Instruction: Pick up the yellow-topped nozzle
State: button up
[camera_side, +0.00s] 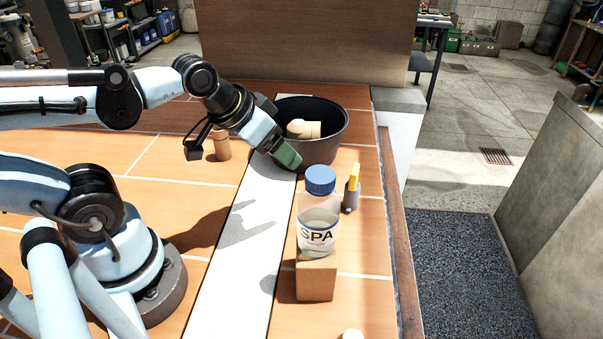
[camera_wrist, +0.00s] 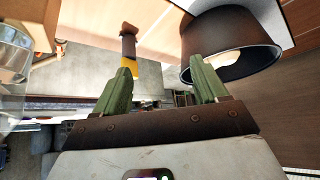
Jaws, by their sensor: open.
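The yellow-topped nozzle (camera_side: 350,190) stands upright on the tiled deck in the side view, a grey body with a yellow top. It is right of my gripper (camera_side: 287,157) and behind the bottle. In the wrist view the nozzle (camera_wrist: 128,47) appears upside down, with its yellow end toward the lower part of the picture, beyond the left green finger. My gripper (camera_wrist: 160,64) is open with nothing between its fingers. The nozzle is apart from the fingers.
A black bucket (camera_side: 325,150) with a cream pipe fitting (camera_side: 303,129) inside stands close behind my gripper. A blue-capped SPA bottle (camera_side: 318,235) stands on a tan block (camera_side: 316,281) in front. A wooden cylinder (camera_side: 221,145) is left. The deck's wooden edge (camera_side: 398,230) lies right of the nozzle.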

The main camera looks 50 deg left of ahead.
jog(key=n, duration=0.2)
jog(key=n+h, duration=1.1)
jog(key=n, duration=1.2)
send_near(352, 188)
jog(key=w+a+r, duration=0.1)
jog(key=w+r, duration=0.1)
jog(key=x, duration=1.1)
jog(key=shift+d+f, duration=0.1)
jog(key=shift+d, duration=0.1)
jog(key=c, duration=1.1)
jog(key=shift+o, duration=0.2)
